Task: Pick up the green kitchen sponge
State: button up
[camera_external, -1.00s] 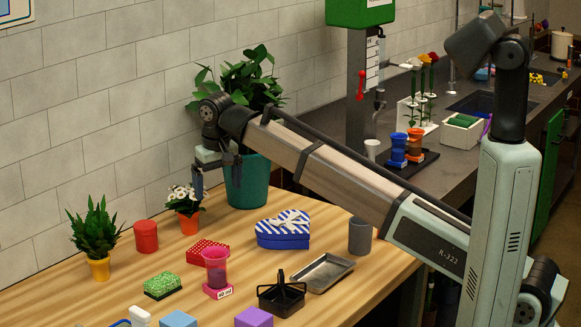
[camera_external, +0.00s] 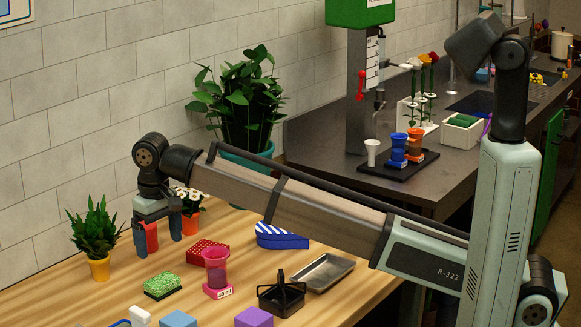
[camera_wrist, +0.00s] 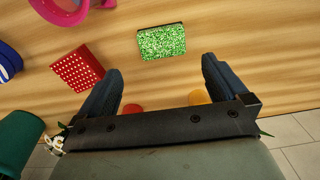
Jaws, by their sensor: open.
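The green kitchen sponge (camera_external: 163,286) lies flat on the wooden table, with a speckled green top and dark sides. In the wrist view the sponge (camera_wrist: 162,43) shows whole, ahead of and between my fingertips, apart from them. My gripper (camera_external: 159,241) is open and empty, pointing down above the table, behind the sponge in the outside view. Its two fingers also show spread apart in the wrist view (camera_wrist: 162,78).
A red cylinder (camera_external: 151,237) is partly hidden by my gripper. A yellow-potted plant (camera_external: 98,270) stands left, and a white-flowered orange pot (camera_external: 190,224) behind. A red dotted box (camera_external: 207,250) and a pink cup (camera_external: 216,268) stand right of the sponge.

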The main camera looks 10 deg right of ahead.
aim_at(162, 279)
notch_tip(162, 279, down, 11)
jog(key=shift+a+r, duration=0.1)
jog(key=shift+a, duration=0.05)
jog(key=c, duration=0.8)
dwell(0.3)
